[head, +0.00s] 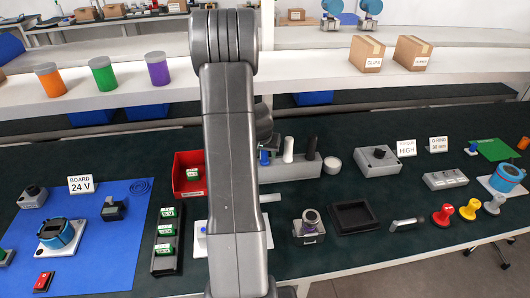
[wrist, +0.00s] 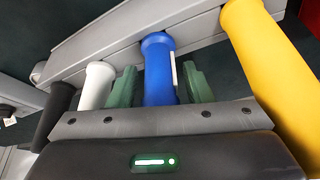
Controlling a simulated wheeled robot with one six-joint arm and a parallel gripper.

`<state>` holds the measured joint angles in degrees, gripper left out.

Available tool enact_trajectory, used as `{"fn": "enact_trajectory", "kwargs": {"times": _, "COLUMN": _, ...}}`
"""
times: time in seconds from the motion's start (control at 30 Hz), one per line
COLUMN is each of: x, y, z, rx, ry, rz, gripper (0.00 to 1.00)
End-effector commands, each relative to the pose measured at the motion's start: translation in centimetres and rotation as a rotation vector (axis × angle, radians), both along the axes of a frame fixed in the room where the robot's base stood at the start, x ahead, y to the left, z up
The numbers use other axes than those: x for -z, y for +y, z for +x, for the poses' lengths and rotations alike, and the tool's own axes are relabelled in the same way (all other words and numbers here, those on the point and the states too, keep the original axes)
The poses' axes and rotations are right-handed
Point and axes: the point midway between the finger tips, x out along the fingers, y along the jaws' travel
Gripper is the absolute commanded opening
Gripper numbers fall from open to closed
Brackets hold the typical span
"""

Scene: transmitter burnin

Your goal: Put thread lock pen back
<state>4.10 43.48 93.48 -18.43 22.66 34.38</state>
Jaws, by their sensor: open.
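The grey pen rack (head: 300,172) stands near the middle of the bench, partly hidden by my arm. In the head view it holds a blue pen (head: 264,158), a white pen (head: 288,150) and a black pen (head: 311,149). In the wrist view, the two green fingers of my open gripper (wrist: 160,88) stand on either side of the blue pen (wrist: 157,55), with gaps visible. The white pen (wrist: 95,85) and black pen (wrist: 53,110) are to the left, and a thick yellow pen (wrist: 270,70) is to the right. I cannot read which is thread lock.
A red bin (head: 183,183) is left of my arm, with a black tray of green boards (head: 165,245) in front of it. A white round pot (head: 333,161) is right of the rack. A grey box (head: 377,160) and a black tray (head: 353,217) stand farther right.

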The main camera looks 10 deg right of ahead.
Motion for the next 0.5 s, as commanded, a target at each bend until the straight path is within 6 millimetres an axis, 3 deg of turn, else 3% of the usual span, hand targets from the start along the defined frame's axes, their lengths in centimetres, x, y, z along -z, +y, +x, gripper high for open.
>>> {"fn": "enact_trajectory", "kwargs": {"times": 0.17, "x": -1.1, "y": 0.1, "z": -0.2, "rx": 0.000, "ry": -0.003, "rz": 0.000, "gripper": 0.45}}
{"fn": "enact_trajectory", "kwargs": {"times": 0.5, "x": -6.8, "y": 1.1, "z": -2.4, "rx": -0.001, "ry": -0.005, "rz": 0.000, "gripper": 0.45}}
